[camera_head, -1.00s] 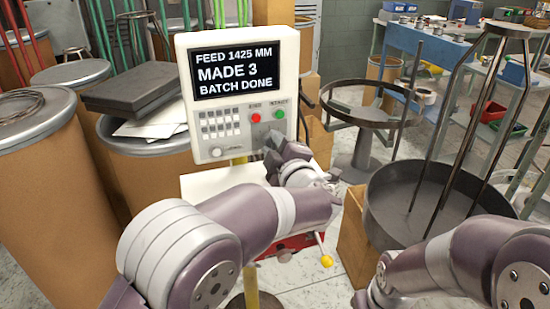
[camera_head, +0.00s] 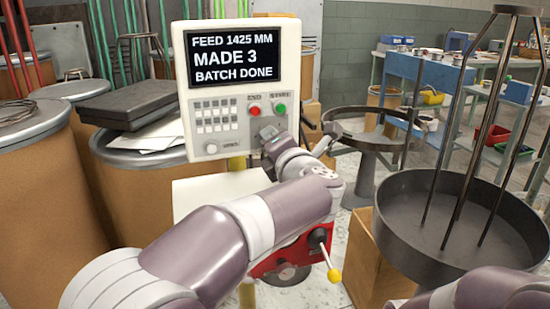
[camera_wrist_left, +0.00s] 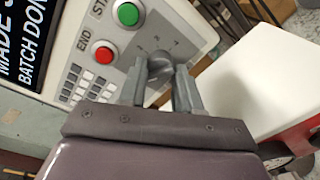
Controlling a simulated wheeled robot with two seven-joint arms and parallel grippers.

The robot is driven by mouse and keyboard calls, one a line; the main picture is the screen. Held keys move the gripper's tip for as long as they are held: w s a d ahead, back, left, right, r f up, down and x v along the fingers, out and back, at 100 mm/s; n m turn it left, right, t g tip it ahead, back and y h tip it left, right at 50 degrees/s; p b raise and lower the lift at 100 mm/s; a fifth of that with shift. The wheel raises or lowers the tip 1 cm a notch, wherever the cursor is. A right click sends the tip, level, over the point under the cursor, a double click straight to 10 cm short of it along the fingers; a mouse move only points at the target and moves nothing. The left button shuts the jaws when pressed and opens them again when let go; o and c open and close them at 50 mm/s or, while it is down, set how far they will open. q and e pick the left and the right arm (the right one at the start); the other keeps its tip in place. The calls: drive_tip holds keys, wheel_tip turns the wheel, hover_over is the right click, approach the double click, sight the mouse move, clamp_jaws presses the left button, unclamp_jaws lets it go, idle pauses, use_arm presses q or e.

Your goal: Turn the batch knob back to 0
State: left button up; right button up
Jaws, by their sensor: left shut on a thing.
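The white control panel (camera_head: 218,125) stands in front of me, its screen (camera_head: 235,57) reading FEED 1425 MM, MADE 3, BATCH DONE. The batch knob (camera_wrist_left: 160,66) is a grey knob on the panel's lower corner, beside the red END and green START buttons. Small dial marks surround it, too blurred to read. My left gripper (camera_wrist_left: 160,72) has a finger on each side of the knob and is shut on it. In the head view the left gripper (camera_head: 268,134) hides the knob. My right gripper is out of view; only part of that arm shows at lower right.
The red END button (camera_head: 254,110) and green START button (camera_head: 279,108) sit just above the left gripper. A lever with a yellow ball (camera_head: 334,275) stands below my forearm. A round dark tray with upright rods (camera_head: 395,240) is at right; brown drums (camera_head: 45,190) crowd the left.

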use_arm(q)
drive_tip(key=shift+r+n+b, duration=0.1)
drive_tip(key=shift+n+b, duration=2.35)
drive_tip(key=shift+n, duration=0.15)
drive_tip(key=o, duration=1)
drive_tip(key=shift+o, duration=0.2)
drive_tip(key=v, duration=1.2)
drive_tip(key=shift+s+p, duration=0.3)
drive_tip(key=shift+p, duration=0.1)
